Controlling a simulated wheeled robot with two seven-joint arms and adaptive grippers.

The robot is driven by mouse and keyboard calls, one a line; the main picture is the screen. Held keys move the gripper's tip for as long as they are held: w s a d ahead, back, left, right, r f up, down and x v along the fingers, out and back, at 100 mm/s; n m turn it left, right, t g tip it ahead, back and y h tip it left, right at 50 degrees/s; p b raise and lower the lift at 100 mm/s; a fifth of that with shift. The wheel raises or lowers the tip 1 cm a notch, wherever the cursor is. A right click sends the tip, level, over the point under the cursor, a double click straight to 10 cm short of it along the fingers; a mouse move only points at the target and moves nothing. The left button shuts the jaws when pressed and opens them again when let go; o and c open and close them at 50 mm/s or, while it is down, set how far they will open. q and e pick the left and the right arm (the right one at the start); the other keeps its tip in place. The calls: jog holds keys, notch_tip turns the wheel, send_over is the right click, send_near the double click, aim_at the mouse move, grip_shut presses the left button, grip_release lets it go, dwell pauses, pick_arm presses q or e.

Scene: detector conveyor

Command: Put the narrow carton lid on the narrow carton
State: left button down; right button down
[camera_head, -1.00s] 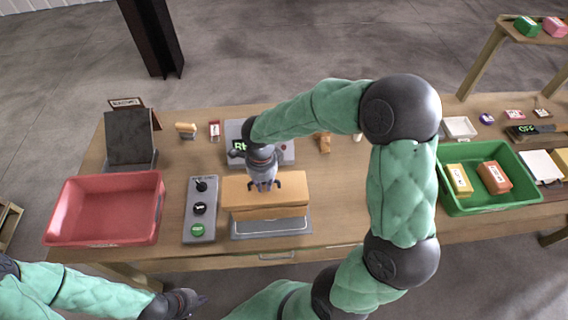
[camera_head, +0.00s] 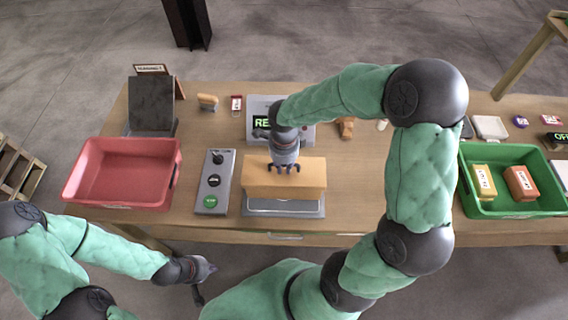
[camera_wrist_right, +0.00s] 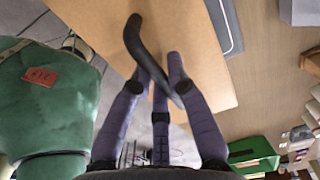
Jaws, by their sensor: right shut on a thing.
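The narrow carton lid (camera_head: 284,173) is a plain brown cardboard piece over the grey platform (camera_head: 283,209) in the head view. The narrow carton is under it and mostly hidden; lid and carton look like one brown block, and I cannot tell whether the lid is fully seated. My right gripper (camera_head: 284,168) points down at the lid's top and is shut on the lid. In the right wrist view the fingers (camera_wrist_right: 155,60) lie against the brown cardboard (camera_wrist_right: 195,60). My left gripper (camera_head: 205,279) is empty, off the table's front edge; its opening is unclear.
A red bin (camera_head: 122,173) and a grey button panel (camera_head: 213,183) stand left of the platform. A display unit (camera_head: 262,122) is behind it. A green bin (camera_head: 512,206) with yellow and orange packs stands at right. Bare table lies between platform and green bin.

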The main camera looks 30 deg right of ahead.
aim_at(284, 171)
jog(key=shift+f+b, duration=1.65)
jog(key=shift+b, duration=0.2)
dwell(1.7)
jog(key=c, duration=1.1)
grip_release()
jog(key=shift+c, duration=0.2)
jog(key=shift+r, duration=0.1)
notch_tip(284, 171, up, 12)
jog(key=shift+f, duration=0.1)
